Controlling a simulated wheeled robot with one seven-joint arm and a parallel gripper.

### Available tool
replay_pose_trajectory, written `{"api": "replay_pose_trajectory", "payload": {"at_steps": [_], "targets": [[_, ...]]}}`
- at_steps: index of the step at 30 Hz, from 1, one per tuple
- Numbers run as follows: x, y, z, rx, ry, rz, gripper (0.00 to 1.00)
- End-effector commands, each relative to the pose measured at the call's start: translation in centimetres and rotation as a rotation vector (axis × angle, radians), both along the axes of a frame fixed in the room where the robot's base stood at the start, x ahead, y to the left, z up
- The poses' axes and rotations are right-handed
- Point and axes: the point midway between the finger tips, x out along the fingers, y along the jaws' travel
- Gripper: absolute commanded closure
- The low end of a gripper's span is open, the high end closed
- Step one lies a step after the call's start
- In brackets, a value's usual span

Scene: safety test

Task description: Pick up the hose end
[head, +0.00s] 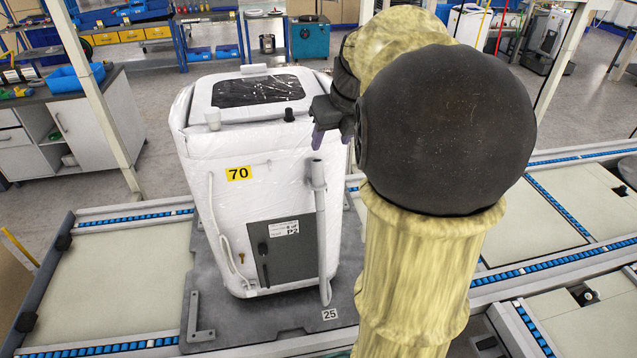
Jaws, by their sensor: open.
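A grey hose (322,235) runs up the right front edge of the white wrapped machine (200,140). Its upper end, the hose end (317,170), stands upright near the machine's front right corner. My gripper (331,136) is open and points down just above the hose end, with its purple fingers showing. From this view I cannot tell whether the fingers are exactly in line with the hose or how large the gap is. My arm hides what lies to the right of the machine.
The machine stands on a dark grey plate (240,322) marked 25, between conveyor sections with blue rollers (130,220). A thin white hose (215,220) hangs on its front left. A black knob (289,115) is on its top near my gripper. A workbench (80,125) stands at left.

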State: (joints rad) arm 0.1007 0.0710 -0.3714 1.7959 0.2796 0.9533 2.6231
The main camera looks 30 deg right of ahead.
Motion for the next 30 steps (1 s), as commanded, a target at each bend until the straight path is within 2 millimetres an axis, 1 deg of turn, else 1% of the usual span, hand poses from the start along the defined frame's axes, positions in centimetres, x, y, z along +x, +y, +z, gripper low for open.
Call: {"api": "replay_pose_trajectory", "payload": {"at_steps": [3,12,15,19,30], "targets": [[0.8,0.1,-2.0,0.003,0.005,0.0,0.49],[2.8,0.2,-6.9,0.002,0.006,-0.001,0.49],[3.5,0.3,-8.3,0.001,0.004,0.001,0.49],[3.8,0.3,-9.2,0.0,0.002,0.0,0.49],[4.0,0.3,-9.4,0.0,0.001,0.001,0.49]]}}
